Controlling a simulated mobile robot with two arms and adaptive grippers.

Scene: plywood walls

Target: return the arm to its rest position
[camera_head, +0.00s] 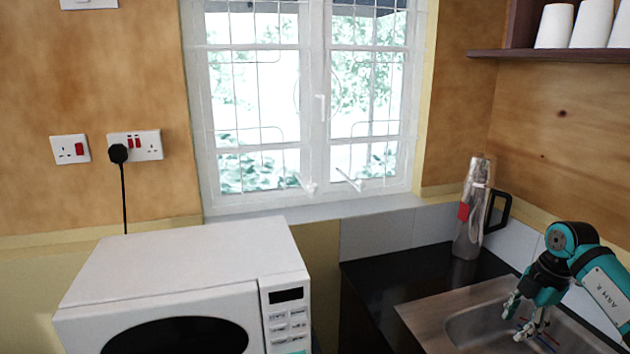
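My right arm comes in from the right edge, teal and black. My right gripper (516,320) points down over the metal sink (470,326) in the black counter. Its pale fingers are apart, and I see nothing held between them. The tips are low over the basin; I cannot tell whether they touch it. My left arm and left gripper are not in view.
A white microwave (190,262) stands at the front left. A shelf (560,54) with white cups (592,24) hangs at the upper right.

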